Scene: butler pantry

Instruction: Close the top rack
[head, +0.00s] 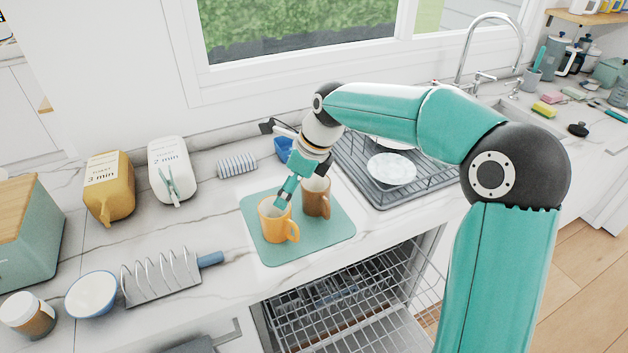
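The top rack (318,302) is a wire rack of the dishwasher under the counter. It sticks out past the counter's front edge, and its visible part looks empty. My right gripper (283,197) is over the counter, pointing down at the yellow-orange mug (277,228), with its fingertips at the mug's rim. I cannot tell whether it is open or shut, or whether it touches the mug. It is behind and above the rack, apart from it. My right arm hides part of the area right of the rack. My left gripper is out of view.
A brown mug (316,199) stands beside the yellow one on a green mat (262,251). A dish rack (384,198) with plates is right of them. A toast rack (160,279) and a bowl (92,294) stand at left, near the counter's front edge.

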